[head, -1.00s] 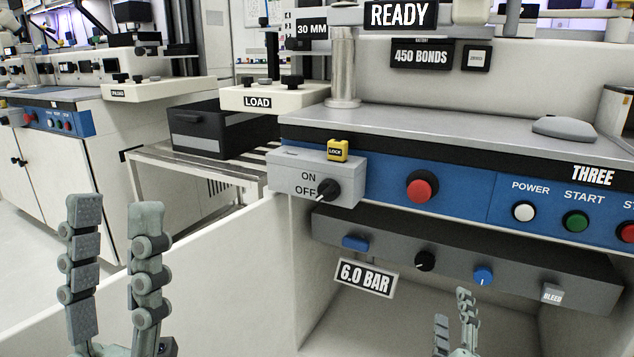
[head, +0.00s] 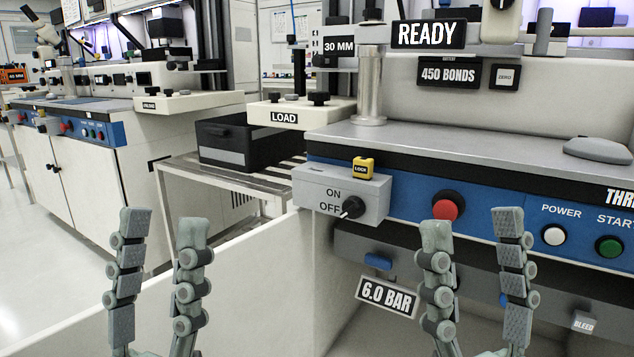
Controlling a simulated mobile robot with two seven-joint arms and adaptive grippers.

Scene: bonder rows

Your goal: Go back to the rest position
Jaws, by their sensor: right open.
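My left gripper (head: 160,235) is open and empty at the lower left in the head view, fingers pointing up in front of a white panel. My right gripper (head: 470,245) is open and empty at the lower right. Neither gripper holds anything.
A grey switch box (head: 310,190) with a rotary knob and yellow lock tag (head: 363,168) juts out. A 6.0 BAR sign (head: 386,296) hangs below. A black bin (head: 245,145) sits on a metal rack. Another machine (head: 80,165) stands behind at left, with open floor beside it.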

